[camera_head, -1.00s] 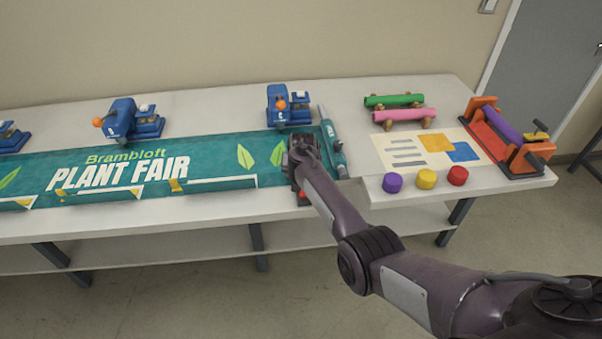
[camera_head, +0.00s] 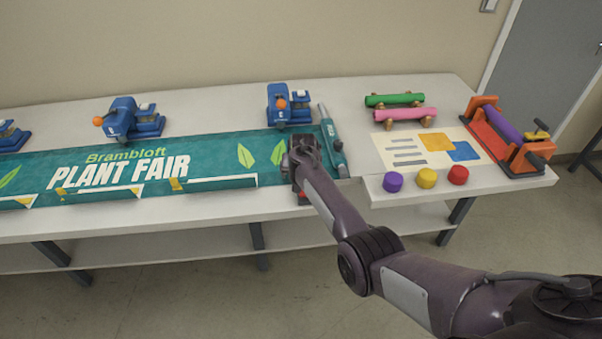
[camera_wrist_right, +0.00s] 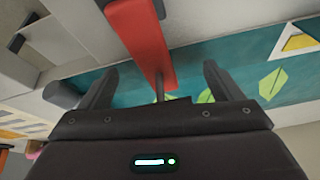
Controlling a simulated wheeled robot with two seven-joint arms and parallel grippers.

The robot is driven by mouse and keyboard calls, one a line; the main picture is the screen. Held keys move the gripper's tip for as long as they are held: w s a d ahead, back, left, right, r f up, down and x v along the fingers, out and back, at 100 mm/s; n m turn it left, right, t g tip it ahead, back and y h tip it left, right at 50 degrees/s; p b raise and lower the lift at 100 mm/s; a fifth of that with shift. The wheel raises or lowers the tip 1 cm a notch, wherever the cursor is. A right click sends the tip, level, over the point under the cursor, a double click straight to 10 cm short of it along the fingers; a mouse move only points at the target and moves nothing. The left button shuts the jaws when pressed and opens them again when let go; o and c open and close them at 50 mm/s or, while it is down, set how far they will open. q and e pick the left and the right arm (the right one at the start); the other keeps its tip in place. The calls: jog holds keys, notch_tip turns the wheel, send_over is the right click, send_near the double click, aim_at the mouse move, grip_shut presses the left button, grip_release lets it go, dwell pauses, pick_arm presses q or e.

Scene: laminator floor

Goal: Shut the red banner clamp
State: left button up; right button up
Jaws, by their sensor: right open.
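The red banner clamp shows in the right wrist view as a red bar (camera_wrist_right: 148,42) running from the top edge down over the teal banner (camera_wrist_right: 190,88). In the head view only a small red part (camera_head: 303,199) shows at the table's front edge; my right arm hides the rest. My right gripper (camera_wrist_right: 160,72) is open. The red bar's lower end lies between its two fingers in the picture, with clear gaps on both sides. I cannot tell whether anything touches. My left gripper is out of view.
Blue clamps (camera_head: 284,106) line the banner's back edge. A teal bar tool (camera_head: 332,142) lies at its right end, close to my gripper. To the right are coloured caps (camera_head: 426,179), a printed sheet (camera_head: 395,150), rolls (camera_head: 405,114) and an orange roller stand (camera_head: 487,132).

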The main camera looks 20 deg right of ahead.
jog(key=shift+v, duration=3.8)
jog(key=shift+s, duration=0.1)
